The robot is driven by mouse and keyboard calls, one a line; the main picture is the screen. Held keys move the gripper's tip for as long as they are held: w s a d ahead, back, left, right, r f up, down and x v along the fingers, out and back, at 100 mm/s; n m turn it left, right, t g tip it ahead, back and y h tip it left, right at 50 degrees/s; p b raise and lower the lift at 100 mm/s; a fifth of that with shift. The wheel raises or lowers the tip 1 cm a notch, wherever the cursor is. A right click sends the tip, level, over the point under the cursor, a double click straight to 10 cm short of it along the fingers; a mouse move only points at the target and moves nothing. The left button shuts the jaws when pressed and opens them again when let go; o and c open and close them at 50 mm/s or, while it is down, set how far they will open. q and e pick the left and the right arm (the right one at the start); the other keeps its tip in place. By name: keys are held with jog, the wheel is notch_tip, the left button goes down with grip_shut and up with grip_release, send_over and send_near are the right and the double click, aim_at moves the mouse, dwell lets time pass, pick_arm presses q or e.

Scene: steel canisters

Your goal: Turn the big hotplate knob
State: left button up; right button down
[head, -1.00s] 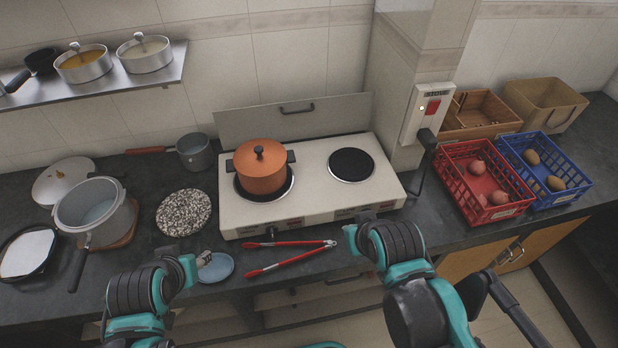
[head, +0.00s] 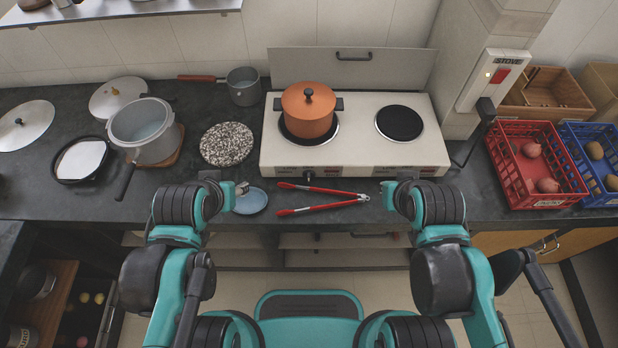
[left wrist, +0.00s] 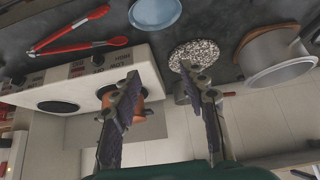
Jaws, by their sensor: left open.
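The white hotplate (head: 355,152) stands on the dark counter with two black plates. An orange lidded pot (head: 308,112) sits on the left plate; the right plate (head: 399,123) is bare. A small dark knob (head: 308,173) shows on the front panel below the pot. The panel (left wrist: 88,66) also shows in the left wrist view with HIGH and LOW marks. My left gripper (head: 241,188) is open and empty, left of the hotplate near a blue dish; its fingers (left wrist: 160,78) are spread in the wrist view. My right gripper (head: 387,187) is at the counter's front edge; its fingers are unclear.
Red tongs (head: 322,196) lie in front of the hotplate, beside the blue dish (head: 250,201). A speckled round board (head: 227,144) and grey pot (head: 143,130) stand left. A red crate (head: 533,165) and a stove switch (head: 500,76) are right.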

pick_arm(q)
jog(key=shift+c, duration=1.4)
jog(key=g+p, duration=0.5)
jog(key=g, duration=0.2)
send_over(309, 175)
jog(key=f, duration=0.6)
jog(key=shift+a, duration=0.25)
jog(key=shift+d+f, duration=0.2)
jog(key=shift+f, duration=0.1)
jog(key=shift+f+b, duration=0.4)
notch_tip(309, 175, down, 7)
jog(key=shift+r+b, duration=0.1)
jog(key=shift+b, duration=1.05)
